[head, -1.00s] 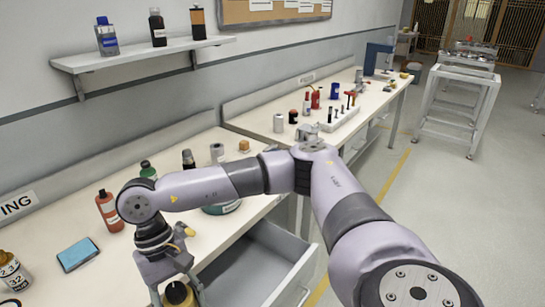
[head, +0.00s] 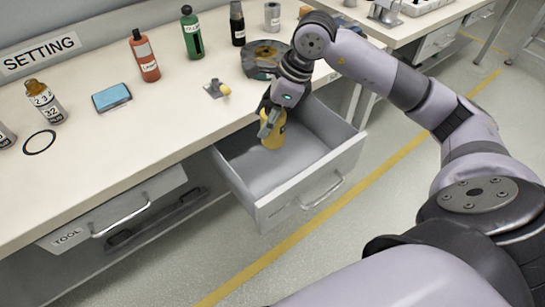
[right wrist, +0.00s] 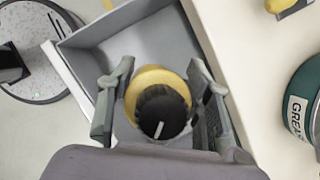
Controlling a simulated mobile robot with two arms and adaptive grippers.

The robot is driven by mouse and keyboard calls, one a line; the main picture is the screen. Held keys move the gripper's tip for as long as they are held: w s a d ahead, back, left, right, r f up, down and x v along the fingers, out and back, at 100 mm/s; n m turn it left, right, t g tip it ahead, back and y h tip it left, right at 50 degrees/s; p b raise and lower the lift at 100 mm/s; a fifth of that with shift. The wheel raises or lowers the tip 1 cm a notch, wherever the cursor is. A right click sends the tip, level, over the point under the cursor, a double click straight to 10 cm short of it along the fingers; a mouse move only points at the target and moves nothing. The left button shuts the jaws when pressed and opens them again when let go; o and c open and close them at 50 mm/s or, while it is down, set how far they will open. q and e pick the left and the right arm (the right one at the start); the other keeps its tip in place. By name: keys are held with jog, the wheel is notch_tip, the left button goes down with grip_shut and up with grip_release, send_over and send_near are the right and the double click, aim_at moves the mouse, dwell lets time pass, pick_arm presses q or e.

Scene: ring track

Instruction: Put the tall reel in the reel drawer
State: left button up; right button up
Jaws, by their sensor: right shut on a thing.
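The tall reel (head: 273,137) is yellow, with a black top in the right wrist view (right wrist: 160,112). My right gripper (head: 270,119) is shut on it, one finger on each side in the right wrist view. The reel is upright, over the back part of the open grey drawer (head: 312,190). I cannot tell whether its base touches the drawer floor. The drawer also shows in the right wrist view (right wrist: 150,40), and it looks otherwise empty. Part of the reel is hidden by the gripper in the head view. My left gripper is not in view.
The white bench (head: 130,125) holds a blue box (head: 111,97), an orange bottle (head: 144,56), a green bottle (head: 192,33) and a black ring (head: 39,142). A green grease tin (right wrist: 302,105) stands near the drawer. A closed tool drawer (head: 115,215) is to the left.

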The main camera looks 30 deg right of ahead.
jog(key=w+d+f+m+t+h+b, duration=0.2)
jog(key=d+m+h+b, duration=0.1)
jog(key=d+m, duration=0.4)
jog(key=m+b, duration=0.1)
jog(key=b, duration=0.1)
send_over(273, 157)
jog(key=s, duration=0.4)
jog(key=f, duration=1.3)
jog(key=shift+w+d+f, duration=0.1)
jog(key=shift+d, duration=0.25)
jog(key=w, duration=0.2)
jog(key=w+a, duration=0.1)
jog(key=w, duration=0.1)
jog(key=shift+f, duration=0.4)
jog(key=shift+d+f, duration=0.1)
jog(key=shift+f, duration=0.15)
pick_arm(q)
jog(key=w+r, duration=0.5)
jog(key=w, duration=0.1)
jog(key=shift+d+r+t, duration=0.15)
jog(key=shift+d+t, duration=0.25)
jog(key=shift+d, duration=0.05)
pick_arm(e)
jog(key=shift+d, duration=0.1)
